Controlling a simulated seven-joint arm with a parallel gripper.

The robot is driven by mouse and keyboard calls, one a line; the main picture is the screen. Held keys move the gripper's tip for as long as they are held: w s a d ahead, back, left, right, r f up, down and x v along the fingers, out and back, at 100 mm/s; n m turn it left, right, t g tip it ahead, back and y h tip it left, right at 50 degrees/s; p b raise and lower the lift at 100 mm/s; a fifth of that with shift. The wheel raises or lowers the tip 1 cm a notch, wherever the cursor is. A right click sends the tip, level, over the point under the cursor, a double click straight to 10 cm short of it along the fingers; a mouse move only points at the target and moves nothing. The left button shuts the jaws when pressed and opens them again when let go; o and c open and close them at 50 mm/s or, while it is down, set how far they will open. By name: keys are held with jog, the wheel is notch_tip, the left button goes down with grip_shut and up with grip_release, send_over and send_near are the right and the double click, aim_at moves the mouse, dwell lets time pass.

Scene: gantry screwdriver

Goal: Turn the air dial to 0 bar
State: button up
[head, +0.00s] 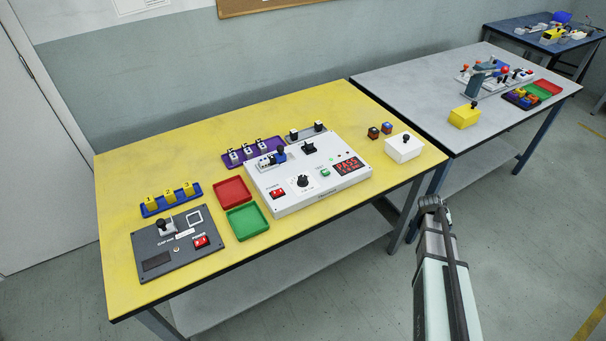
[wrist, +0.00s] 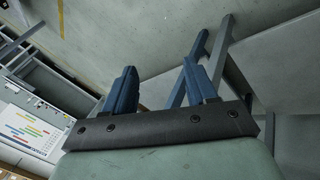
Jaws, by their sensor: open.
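A white console (head: 283,200) stands on the yellow table. A round black dial (head: 302,181) with marks around it sits on its front half, between a red power switch (head: 277,193) and a green button (head: 325,172). The dial's lettering and exact setting are too small to read, so I cannot confirm it is the air dial. My gripper (wrist: 159,66) is open and empty in the wrist view, its two blue fingers apart. The wrist view shows floor and table legs, with no dial. In the head view my arm is in front of the table, clear of the console.
Red (head: 233,191) and green (head: 247,222) trays lie left of the console. A dark control panel (head: 160,255) is further left. A white box with a black knob (head: 404,148) stands at the right. A grey table (head: 425,90) with more equipment is behind right.

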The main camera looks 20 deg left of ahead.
jog(key=w+d+r+t+h, duration=0.1)
jog(key=w+d+r+t, duration=0.15)
jog(key=w+r, duration=1.3)
jog(key=w+a+r+m+t, duration=0.15)
jog(key=a+r, duration=0.25)
jog(key=r, duration=0.4)
jog(key=m+g+y, duration=0.6)
jog(key=m+g, duration=0.2)
jog(key=m, duration=0.3)
send_near(303, 177)
jog(key=shift+n, duration=0.25)
notch_tip(303, 177, down, 8)
jog(key=shift+s+f, duration=0.15)
jog(key=shift+f, duration=0.1)
jog(key=c, duration=1.1)
